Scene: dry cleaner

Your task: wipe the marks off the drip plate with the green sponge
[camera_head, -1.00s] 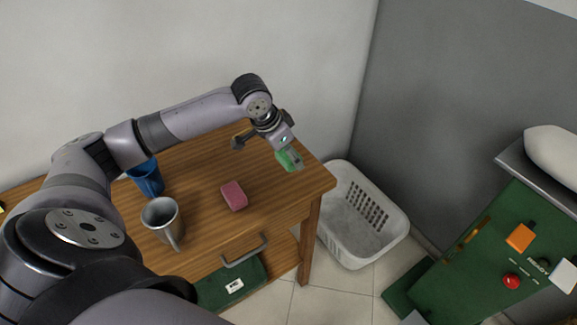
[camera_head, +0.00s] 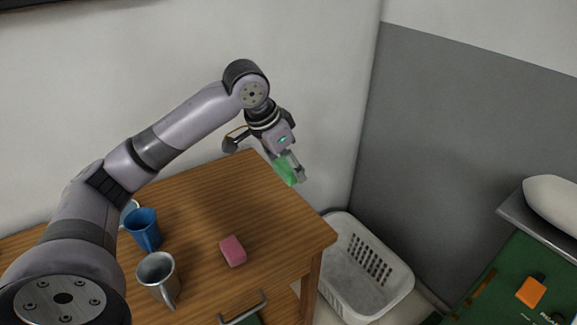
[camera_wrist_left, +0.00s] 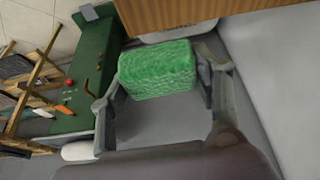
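The green sponge (camera_head: 285,171) is between the fingers of my left gripper (camera_head: 291,172), in the air above the far right part of the wooden table. In the left wrist view the green sponge (camera_wrist_left: 158,70) sits between the two fingers, which close on its sides. I cannot make out the drip plate in either view. My right gripper is not in view.
A pink sponge (camera_head: 232,251), a blue cup (camera_head: 144,231) and a metal mug (camera_head: 156,274) stand on the wooden table (camera_head: 280,215). A white laundry basket (camera_head: 375,290) is right of it. A green machine (camera_head: 500,285) is at the lower right.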

